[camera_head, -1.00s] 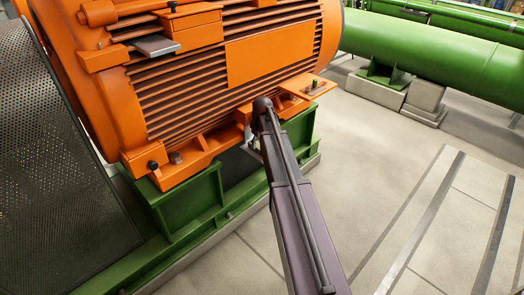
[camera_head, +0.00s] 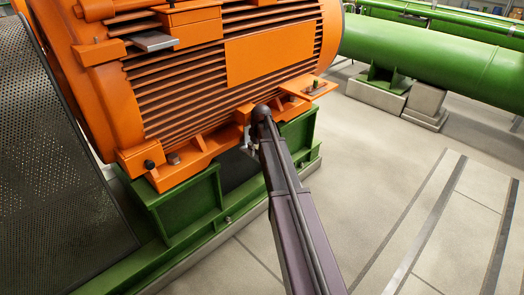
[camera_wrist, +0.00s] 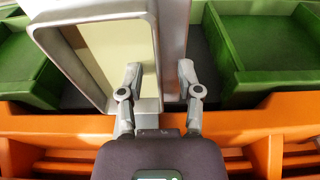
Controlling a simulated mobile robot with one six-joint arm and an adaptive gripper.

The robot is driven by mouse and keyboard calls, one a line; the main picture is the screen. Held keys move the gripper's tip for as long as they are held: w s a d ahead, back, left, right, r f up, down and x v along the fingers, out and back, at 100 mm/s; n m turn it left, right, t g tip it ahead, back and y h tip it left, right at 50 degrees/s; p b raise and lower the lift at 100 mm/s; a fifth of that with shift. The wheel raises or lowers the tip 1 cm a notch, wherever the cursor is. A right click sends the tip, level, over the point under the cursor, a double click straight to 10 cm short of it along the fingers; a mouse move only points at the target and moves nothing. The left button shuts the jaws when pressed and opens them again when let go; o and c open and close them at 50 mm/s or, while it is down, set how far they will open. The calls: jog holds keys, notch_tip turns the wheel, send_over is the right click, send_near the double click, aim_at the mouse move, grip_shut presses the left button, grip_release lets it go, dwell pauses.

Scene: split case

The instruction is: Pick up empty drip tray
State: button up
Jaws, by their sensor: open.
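A tray-like thing (camera_wrist: 62,52) with a grey rim and a cream, empty-looking inside fills the upper middle of the wrist view. I take it to be the drip tray. My gripper (camera_wrist: 160,76) is open. Its left finger is over the cream inside and its right finger is beyond the grey right wall, so the wall lies between them. I cannot tell whether either finger touches it. In the head view my arm hides most of the gripper and tray; only a small pale part shows beside the arm's end.
An orange ribbed motor (camera_head: 220,85) stands on a green base frame (camera_head: 188,205), close around my arm's end. A dark perforated guard (camera_head: 60,170) is at the left. A green pipe (camera_head: 440,60) runs at the back right. The floor (camera_head: 400,180) at the right is clear.

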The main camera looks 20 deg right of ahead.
grip_shut()
jog(key=shift+r+p, duration=0.45)
dwell(0.6)
jog(key=shift+r+p, duration=1.45)
jog(key=shift+p, duration=0.05)
jog(key=s, duration=0.1)
jog(key=s+a, duration=0.1)
jog(key=s, duration=0.1)
jog(key=shift+s, duration=0.15)
jog(key=s+a+r+p, duration=0.1)
jog(key=s+a, duration=0.2)
jog(key=s, duration=0.8)
jog(key=shift+s, duration=0.4)
jog(key=shift+s+r, duration=0.1)
jog(key=shift+s, duration=0.05)
